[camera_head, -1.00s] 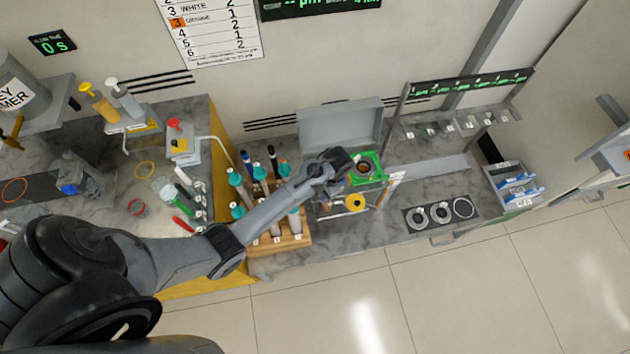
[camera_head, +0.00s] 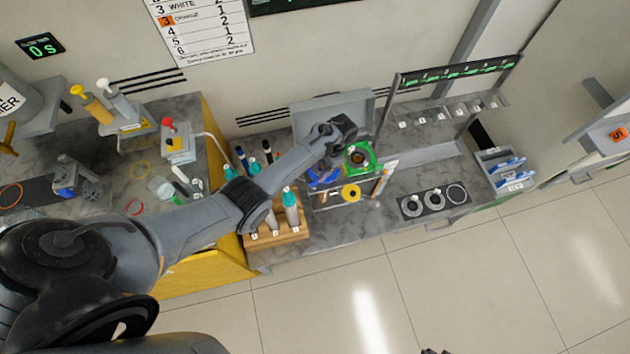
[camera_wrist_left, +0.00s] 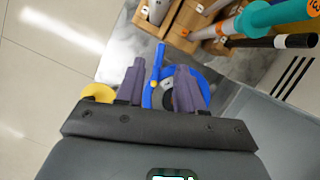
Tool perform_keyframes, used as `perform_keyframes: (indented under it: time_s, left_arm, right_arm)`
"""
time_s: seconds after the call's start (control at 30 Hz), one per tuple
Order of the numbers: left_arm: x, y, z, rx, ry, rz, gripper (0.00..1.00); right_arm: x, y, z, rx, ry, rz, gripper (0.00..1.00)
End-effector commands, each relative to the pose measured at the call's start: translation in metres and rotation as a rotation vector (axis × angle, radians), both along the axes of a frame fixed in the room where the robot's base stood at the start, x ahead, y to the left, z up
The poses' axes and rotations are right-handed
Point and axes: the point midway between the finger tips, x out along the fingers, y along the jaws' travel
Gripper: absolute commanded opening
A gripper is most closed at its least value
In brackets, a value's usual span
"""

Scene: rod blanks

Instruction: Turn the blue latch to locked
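The blue latch (camera_wrist_left: 158,62) shows in the left wrist view as a narrow blue bar with a yellow mark, in front of a round blue plate (camera_wrist_left: 194,84) with a dark centre. My left gripper (camera_wrist_left: 160,78) is open, with one finger on each side of the bar; contact cannot be told. In the head view the blue part (camera_head: 322,178) shows beside the green-framed fixture (camera_head: 360,158), below my left wrist. The left fingertips are hidden there. A small dark tip at the bottom edge of the head view may be my right gripper (camera_head: 435,351).
A wooden rack (camera_head: 275,238) with teal-topped bottles stands left of the fixture, under my left forearm. A yellow disc (camera_head: 351,193) sits at the fixture's front. A grey raised panel (camera_head: 308,118) stands behind. A plate with round rings (camera_head: 436,201) lies to the right.

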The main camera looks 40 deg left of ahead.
Motion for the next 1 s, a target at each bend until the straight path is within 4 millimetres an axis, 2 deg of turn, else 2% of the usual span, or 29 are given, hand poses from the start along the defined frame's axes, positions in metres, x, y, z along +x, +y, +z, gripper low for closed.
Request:
perform_keyframes:
  time_s: [0.03, 0.3, 0.77, 1.0]
  left_arm:
    - [-0.004, 0.001, -0.014, 0.0, 0.001, 0.0, 0.37]
    - [-0.015, 0.004, -0.041, 0.0, -0.002, 0.001, 0.37]
    - [-0.019, 0.005, -0.047, 0.0, -0.002, 0.001, 0.37]
    - [-0.019, 0.005, -0.047, 0.0, -0.002, 0.001, 0.02]
  right_arm:
    - [0.0, 0.0, -0.01, 0.001, 0.0, -0.001, 0.0]
    - [0.0, 0.001, -0.027, 0.004, 0.002, -0.003, 0.0]
    - [-0.001, 0.0, -0.031, -0.002, 0.002, 0.002, 0.0]
    - [-0.001, -0.002, -0.031, -0.007, 0.001, 0.004, 0.0]
